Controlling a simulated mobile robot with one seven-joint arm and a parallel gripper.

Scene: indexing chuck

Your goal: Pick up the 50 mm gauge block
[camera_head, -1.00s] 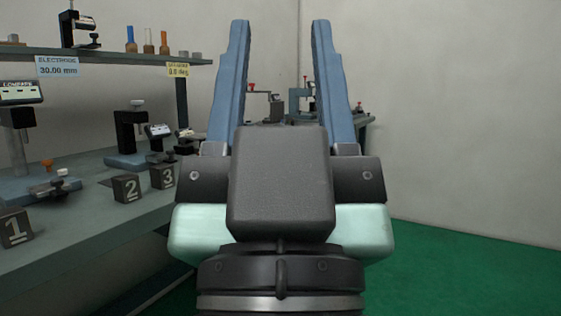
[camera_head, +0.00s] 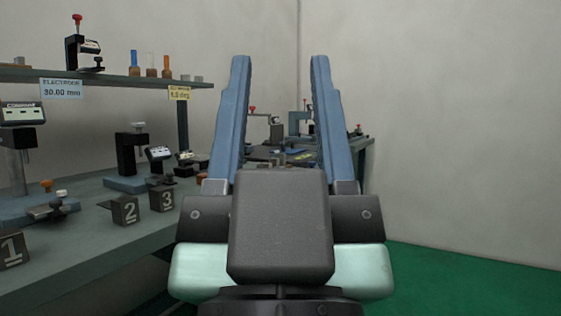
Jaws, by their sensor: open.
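My gripper (camera_head: 280,62) is open and empty in the middle of the head view. Its two long blue fingers point up and stand wide apart, with the far table showing between them. I cannot make out the 50 mm gauge block. Small items on the bench and on the far table are too small to identify, and my gripper hides part of the far table.
A long bench (camera_head: 85,255) at the left carries number blocks 1 (camera_head: 12,250), 2 (camera_head: 125,210) and 3 (camera_head: 163,198) and several instruments. A shelf (camera_head: 120,78) runs above it. A far table (camera_head: 345,155) stands behind my gripper. Green floor (camera_head: 430,265) at the right is clear.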

